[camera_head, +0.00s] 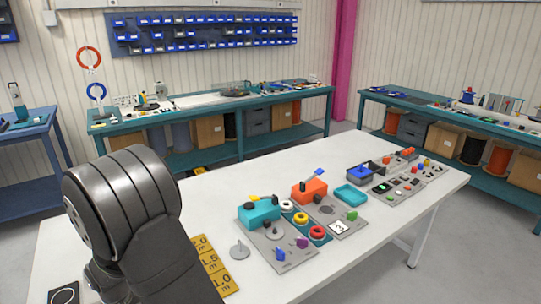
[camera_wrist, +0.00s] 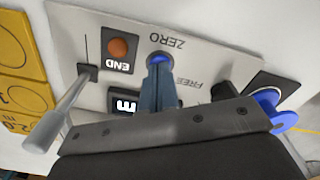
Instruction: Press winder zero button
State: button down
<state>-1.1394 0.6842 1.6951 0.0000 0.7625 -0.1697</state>
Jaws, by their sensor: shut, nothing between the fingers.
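The blue zero button (camera_wrist: 160,58) sits on the light grey winder panel (camera_wrist: 205,62) in the wrist view, beside the printed word ZERO. My gripper (camera_wrist: 159,70) is shut and empty. Its narrow fingertips are right at the button and cover part of it. I cannot tell whether they touch it or whether the button is pushed in. In the head view my arm fills the lower left, and the gripper and the winder panel are hidden behind it.
Yellow number plates (camera_head: 213,268) lie beside my arm. Other panels fill the table's right half.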

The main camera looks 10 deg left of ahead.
notch_tip(320, 180, up, 7)
dwell(0.5)
jog(key=c, duration=2.1)
grip_release()
jog(key=o, duration=1.5)
jog(key=shift+c, duration=0.2)
jog(key=o, duration=0.3)
jog(key=shift+a+r, duration=0.25)
jog(key=shift+r, duration=0.05)
jog(key=o, duration=0.3)
jog(key=a+r+n, duration=0.1)
jog(key=r, duration=0.1)
jog(key=s+a+r+n, duration=0.1)
jog(key=a+r+n, duration=0.1)
jog(key=r, duration=0.1)
jog(key=a+r+n, duration=0.1)
jog(key=r+n, duration=0.1)
jog(key=shift+s+a+r, duration=0.15)
jog(key=shift+s+r, duration=0.05)
jog(key=shift+s, duration=0.2)
jog(key=shift+o, duration=0.2)
jog(key=s+a+r+n, duration=0.2)
jog(key=r+n, duration=0.1)
jog(key=r, duration=0.3)
jog(key=s+a+r+n, duration=0.1)
jog(key=s+r+n, duration=0.1)
jog(key=r+n, duration=0.25)
notch_tip(320, 180, down, 9)
jog(key=shift+w, duration=0.15)
